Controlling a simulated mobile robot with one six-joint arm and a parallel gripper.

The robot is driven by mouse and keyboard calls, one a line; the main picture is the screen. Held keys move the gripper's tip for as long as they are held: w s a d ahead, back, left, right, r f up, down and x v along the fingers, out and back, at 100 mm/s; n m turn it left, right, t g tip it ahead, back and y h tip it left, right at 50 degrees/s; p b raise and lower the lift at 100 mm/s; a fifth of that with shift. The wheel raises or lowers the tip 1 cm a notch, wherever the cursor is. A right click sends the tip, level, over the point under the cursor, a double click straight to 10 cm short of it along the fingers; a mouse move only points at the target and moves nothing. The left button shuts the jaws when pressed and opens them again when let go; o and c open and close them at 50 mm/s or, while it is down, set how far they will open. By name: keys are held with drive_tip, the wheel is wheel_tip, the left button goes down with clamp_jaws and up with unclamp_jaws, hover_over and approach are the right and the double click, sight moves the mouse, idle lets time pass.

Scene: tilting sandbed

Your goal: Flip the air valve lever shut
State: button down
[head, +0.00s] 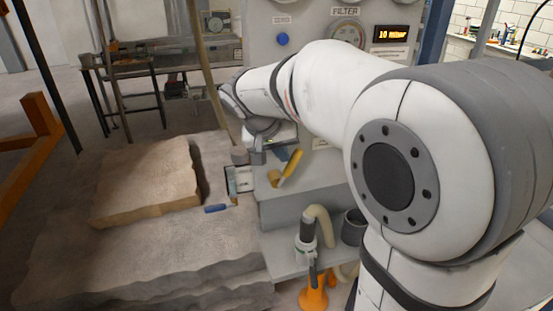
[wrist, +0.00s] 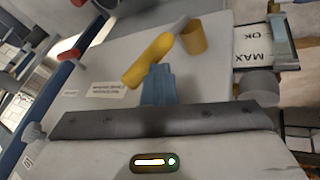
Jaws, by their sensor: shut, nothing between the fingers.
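The yellow air valve lever (head: 291,166) shows in the head view on the grey cabinet, slanting just right of my gripper (head: 258,156). In the wrist view the yellow lever (wrist: 148,62) lies diagonally, beside a brass-yellow cylindrical valve part (wrist: 193,38) with a grey stem. My gripper (wrist: 158,72) is shut and empty. Its blue-grey fingertips overlap the lever's near edge in the wrist view; I cannot tell whether they touch it. My wrist hides part of the cabinet in the head view.
A MAX/OK gauge window (wrist: 254,45) is right of the valve in the wrist view. A red-ended blue part (wrist: 68,54) is at left. In the head view, a sand block (head: 150,185) and a blue-handled tool (head: 215,208) lie left; a pale hose (head: 322,222) stands below.

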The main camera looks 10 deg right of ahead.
drive_tip(key=shift+a, duration=0.1)
drive_tip(key=shift+a+r, duration=0.1)
drive_tip(key=shift+a+r, duration=0.15)
drive_tip(key=shift+a, duration=0.05)
drive_tip(key=w+v, duration=0.1)
drive_tip(key=v, duration=1)
drive_tip(key=shift+d+r, duration=0.2)
drive_tip(key=shift+r, duration=0.5)
drive_tip(key=shift+s, duration=0.1)
drive_tip(key=s+d+f+n+y, duration=0.1)
drive_tip(key=s+d+f+y, duration=0.1)
drive_tip(key=s+f, duration=0.7)
drive_tip(key=s+d+f+n+y, duration=0.2)
drive_tip(key=s+f, duration=0.7)
drive_tip(key=s, duration=0.1)
drive_tip(key=shift+d+f+g+y, duration=0.35)
drive_tip(key=shift+d+g+y, duration=0.05)
